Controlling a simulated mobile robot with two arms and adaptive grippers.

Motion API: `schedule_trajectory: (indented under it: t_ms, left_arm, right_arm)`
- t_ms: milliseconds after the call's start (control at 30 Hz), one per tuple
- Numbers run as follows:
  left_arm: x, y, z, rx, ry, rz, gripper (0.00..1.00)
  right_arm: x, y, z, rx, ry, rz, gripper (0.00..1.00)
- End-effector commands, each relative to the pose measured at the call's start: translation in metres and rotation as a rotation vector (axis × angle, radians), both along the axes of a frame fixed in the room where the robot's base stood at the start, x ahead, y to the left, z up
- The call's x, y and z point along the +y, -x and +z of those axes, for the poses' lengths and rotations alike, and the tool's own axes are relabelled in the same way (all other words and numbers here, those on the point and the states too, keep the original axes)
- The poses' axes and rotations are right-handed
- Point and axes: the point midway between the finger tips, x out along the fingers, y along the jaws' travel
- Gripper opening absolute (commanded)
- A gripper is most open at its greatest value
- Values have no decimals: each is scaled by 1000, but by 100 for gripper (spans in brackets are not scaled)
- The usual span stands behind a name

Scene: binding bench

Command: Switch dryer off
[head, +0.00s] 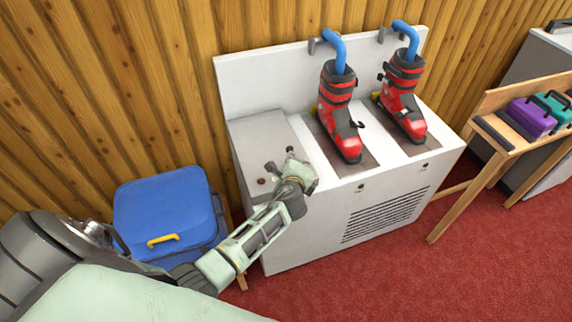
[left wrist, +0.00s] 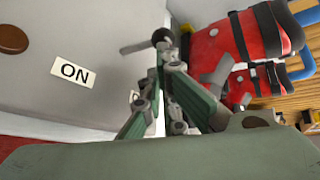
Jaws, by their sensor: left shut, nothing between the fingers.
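The dryer (head: 400,190) is a white cabinet with a tall back plate and a grey control panel (head: 262,135) at its left end. In the left wrist view, a lever (left wrist: 142,46) with a black ball knob stands out from the panel. An ON label (left wrist: 73,72) lies left of it; a second label (left wrist: 135,97) is mostly hidden behind my fingers. A round brown button (left wrist: 12,38) is farther left. My left gripper (head: 284,167) is over the panel, shut and empty, its fingertips (left wrist: 166,62) close to the knob. I cannot tell whether they touch it. My right gripper is out of view.
Two red and black ski boots (head: 340,105) (head: 402,95) stand on the dryer under blue hoses (head: 335,48). A blue box (head: 160,207) with a yellow handle stands left of it. A wooden bench (head: 500,145) with purple and teal cases is at the right. Red carpet lies in front.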

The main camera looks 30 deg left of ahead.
Motion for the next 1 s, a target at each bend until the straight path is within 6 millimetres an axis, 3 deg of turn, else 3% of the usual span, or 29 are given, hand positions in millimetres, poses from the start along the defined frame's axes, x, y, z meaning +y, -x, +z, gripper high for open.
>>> schedule_trajectory:
  t_ms: [1000]
  left_arm:
    - [12,12,-4,0,-1,0,0]
  right_arm:
    - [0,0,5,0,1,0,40]
